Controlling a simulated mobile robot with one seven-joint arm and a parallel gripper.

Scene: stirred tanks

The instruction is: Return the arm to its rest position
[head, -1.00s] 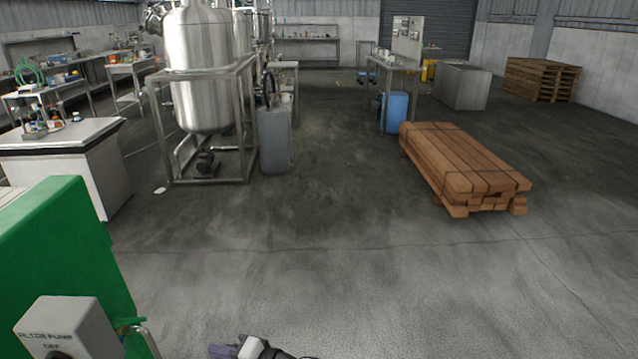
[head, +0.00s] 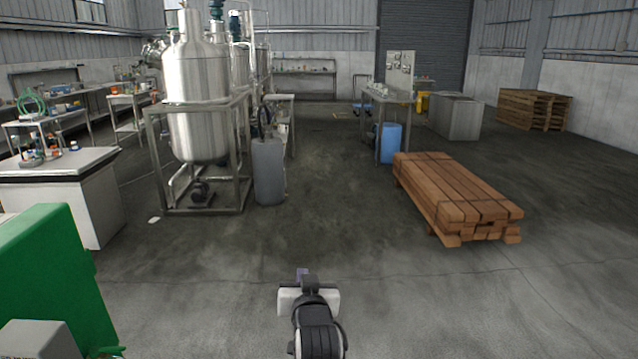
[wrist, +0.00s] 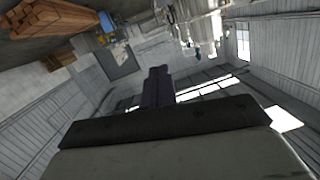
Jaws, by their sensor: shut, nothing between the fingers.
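My gripper (head: 303,273) shows at the bottom middle of the head view, at the end of my arm, in front of bare concrete floor. In the wrist view my gripper (wrist: 159,72) points toward the far walls and windows, with its fingers together and nothing between them. It touches nothing that I can see. Most of my arm is below the head view and hidden.
A green cabinet (head: 50,285) with a grey box stands close at lower left. A steel tank (head: 197,105) in a frame is farther left. Strapped timber (head: 455,200) lies at right. The floor (head: 310,220) between them is clear.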

